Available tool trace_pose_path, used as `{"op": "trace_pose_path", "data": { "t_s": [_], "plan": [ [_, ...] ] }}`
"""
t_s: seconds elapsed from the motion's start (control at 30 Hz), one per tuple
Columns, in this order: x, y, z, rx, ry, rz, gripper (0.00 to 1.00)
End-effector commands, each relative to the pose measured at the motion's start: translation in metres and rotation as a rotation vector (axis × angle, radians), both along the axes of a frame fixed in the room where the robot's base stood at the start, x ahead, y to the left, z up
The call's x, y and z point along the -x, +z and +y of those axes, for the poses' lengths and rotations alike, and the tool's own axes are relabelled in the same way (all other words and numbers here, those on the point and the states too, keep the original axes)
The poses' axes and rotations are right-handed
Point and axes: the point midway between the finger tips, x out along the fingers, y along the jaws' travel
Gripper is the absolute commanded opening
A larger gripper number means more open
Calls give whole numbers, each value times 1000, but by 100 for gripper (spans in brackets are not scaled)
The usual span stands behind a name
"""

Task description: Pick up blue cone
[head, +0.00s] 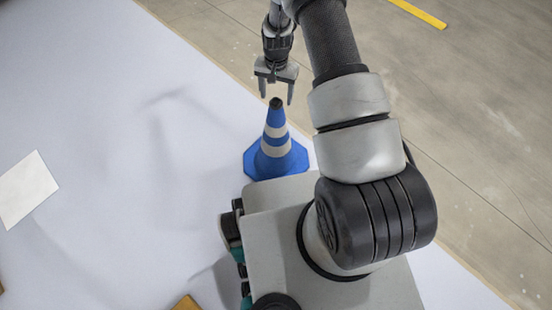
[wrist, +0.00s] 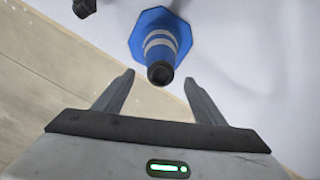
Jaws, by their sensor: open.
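The blue cone (head: 275,150) stands upright on the pale surface in the head view, with white bands, a dark tip and a flat blue base. It also shows in the wrist view (wrist: 160,38), its dark tip towards the camera. My gripper (head: 276,96) is open and empty. In the head view its fingers appear just above the cone's tip. In the wrist view the tip lies between and slightly beyond the two fingertips (wrist: 158,78). I see no contact between the fingers and the cone.
The pale surface (head: 110,120) is largely clear left of the cone. A white square sheet (head: 27,189) lies at the far left. A brown piece (head: 187,303) shows at the bottom edge. Bare concrete floor (head: 480,130) with a yellow stripe (head: 418,13) lies to the right.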

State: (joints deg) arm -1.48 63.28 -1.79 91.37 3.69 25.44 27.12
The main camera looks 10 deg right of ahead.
Motion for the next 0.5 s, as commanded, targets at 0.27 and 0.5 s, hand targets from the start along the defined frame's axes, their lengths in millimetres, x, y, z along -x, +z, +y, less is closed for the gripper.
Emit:
{"op": "trace_pose_path", "data": {
  "t_s": [0.27,0.5],
  "plan": [
    [-1,-30,1,0,0,1,64],
    [-1,-53,1,-1,0,0,64]
  ]
}}
